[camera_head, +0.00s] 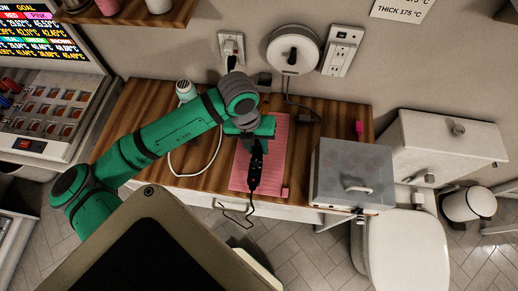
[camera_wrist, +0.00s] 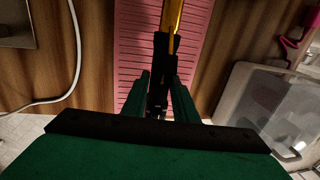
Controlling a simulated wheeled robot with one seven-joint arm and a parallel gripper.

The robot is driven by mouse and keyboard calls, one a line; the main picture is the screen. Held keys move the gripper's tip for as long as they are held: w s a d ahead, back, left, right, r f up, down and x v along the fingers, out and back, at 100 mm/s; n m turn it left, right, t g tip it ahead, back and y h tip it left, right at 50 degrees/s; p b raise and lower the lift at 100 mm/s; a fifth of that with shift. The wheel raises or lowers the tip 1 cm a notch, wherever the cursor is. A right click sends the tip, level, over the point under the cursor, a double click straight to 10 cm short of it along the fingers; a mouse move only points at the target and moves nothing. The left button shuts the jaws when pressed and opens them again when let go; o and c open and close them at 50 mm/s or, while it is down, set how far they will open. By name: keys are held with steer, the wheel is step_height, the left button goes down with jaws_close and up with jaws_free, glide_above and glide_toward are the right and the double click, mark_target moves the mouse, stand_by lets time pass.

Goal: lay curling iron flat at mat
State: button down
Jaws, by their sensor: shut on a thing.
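The curling iron (camera_head: 255,170) has a black handle and a dark cord hanging past the counter's front edge. In the wrist view its gold barrel (camera_wrist: 172,14) points away from me, with the black handle (camera_wrist: 159,75) nearer. My green gripper (camera_wrist: 159,95) is shut on the handle. The pink ribbed mat (camera_head: 274,145) lies on the wooden counter under the iron and also shows in the wrist view (camera_wrist: 133,45). The iron is over the mat; I cannot tell whether it touches it. My arm hides the barrel in the head view.
A grey translucent box (camera_head: 353,172) with a handle stands right of the mat. A hair dryer (camera_head: 184,90) with a white cord is at the left. A pink item (camera_head: 359,128) lies at the back right. Wall outlets (camera_head: 231,46) are behind the counter.

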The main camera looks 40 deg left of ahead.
steer(key=shift+w+f, duration=0.25)
steer(key=shift+f, duration=0.05)
steer(key=shift+w+f, duration=0.15)
steer(key=shift+f, duration=1.6)
steer(key=c, duration=1.4)
jaws_free()
steer(key=r, duration=0.3)
steer(key=a+r, duration=0.1)
steer(key=r, duration=0.3)
steer(key=s+r, duration=0.1)
steer(key=r, duration=0.2)
steer(key=shift+a+r, duration=0.2)
steer(key=shift+r, duration=0.85)
steer(key=shift+s+a, duration=0.1)
steer(key=shift+s, duration=0.05)
